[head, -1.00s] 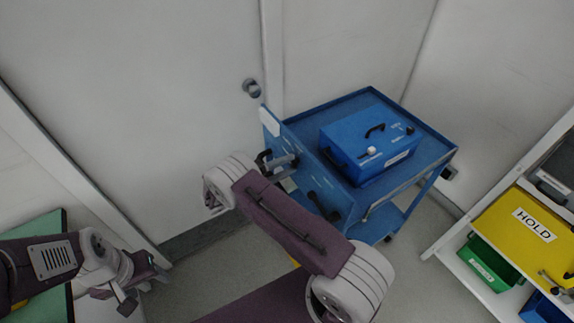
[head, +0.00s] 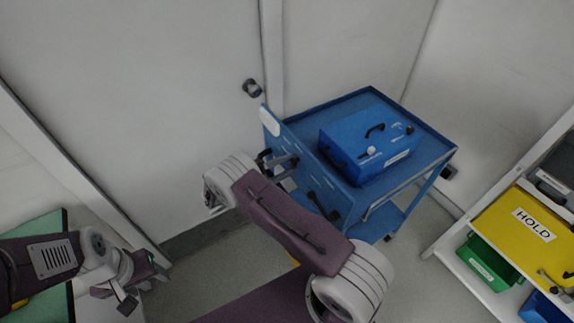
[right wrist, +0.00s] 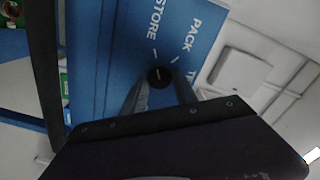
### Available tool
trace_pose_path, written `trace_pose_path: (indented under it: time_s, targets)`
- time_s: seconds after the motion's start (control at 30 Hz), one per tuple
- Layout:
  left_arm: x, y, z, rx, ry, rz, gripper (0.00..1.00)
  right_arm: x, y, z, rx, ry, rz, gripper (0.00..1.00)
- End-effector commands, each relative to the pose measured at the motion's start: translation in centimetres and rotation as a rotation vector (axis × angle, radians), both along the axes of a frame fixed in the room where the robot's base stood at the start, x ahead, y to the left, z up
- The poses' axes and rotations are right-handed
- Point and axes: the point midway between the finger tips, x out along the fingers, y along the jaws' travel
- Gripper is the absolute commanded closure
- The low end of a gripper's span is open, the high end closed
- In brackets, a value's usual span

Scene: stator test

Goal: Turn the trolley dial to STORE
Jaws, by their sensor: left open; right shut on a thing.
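The blue trolley (head: 345,100) stands against the back wall, with a raised panel (head: 300,150) on its left end. In the right wrist view the panel face shows the words STORE (right wrist: 157,20) and PACK (right wrist: 192,35), and part of a third label. The dark round dial (right wrist: 159,76) sits just below these words, with a short pale mark on it. My right gripper (right wrist: 160,88) is shut on the dial, one finger on each side. In the head view this gripper (head: 280,164) is at the panel and the dial is hidden. My left gripper (head: 138,285) is open and empty at lower left.
A blue box (head: 365,150) with a black handle sits on the trolley top. A shelf at the right holds a yellow HOLD bin (head: 510,225) and a green bin (head: 488,262). A green-topped table (head: 45,235) is at the left.

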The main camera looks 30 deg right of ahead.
Motion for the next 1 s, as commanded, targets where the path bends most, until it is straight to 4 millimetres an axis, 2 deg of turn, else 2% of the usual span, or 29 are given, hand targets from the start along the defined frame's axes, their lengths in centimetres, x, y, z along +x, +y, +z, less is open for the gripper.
trace_pose_path:
  time_s: [0.07, 0.1, 0.13, 0.17, 0.5, 0.57, 0.8, 1.0]
  targets:
    - [0.0, 0.0, 0.0, 0.0, 0.0, 0.0, 0.4, -0.1, 0.0, -0.2, 0.003, 0.004, 0.0, 1.0]
    - [0.0, 0.0, 0.0, 0.0, 0.0, 0.0, 0.4, -0.1, 0.0, -0.2, 0.003, 0.004, 0.0, 0.57]
    - [0.0, 0.0, 0.0, 0.0, 0.0, 0.0, 0.4, -0.1, 0.0, -0.2, 0.002, 0.003, 0.001, 0.49]
    - [0.0, 0.0, 0.0, 0.0, 0.0, 0.0, 0.4, -0.1, 0.0, -0.2, 0.002, 0.003, 0.001, 0.46]
    - [0.0, 0.0, -0.2, 0.0, 0.0, 0.0, 0.4, 0.0, 0.4, -0.2, 0.001, 0.0, 0.002, 0.46]
    - [0.0, 0.0, -0.6, 0.0, 0.0, 0.0, 0.4, 0.0, 1.3, -0.3, 0.0, 0.0, 0.004, 0.46]
    - [0.0, 0.0, -2.1, 0.0, 0.0, 0.0, 0.4, -0.4, 6.7, -0.5, 0.002, -0.001, 0.005, 0.46]
    - [0.0, 0.0, -2.6, 0.0, 0.0, 0.0, 0.4, -0.7, 9.0, -0.2, 0.001, 0.001, 0.002, 0.46]
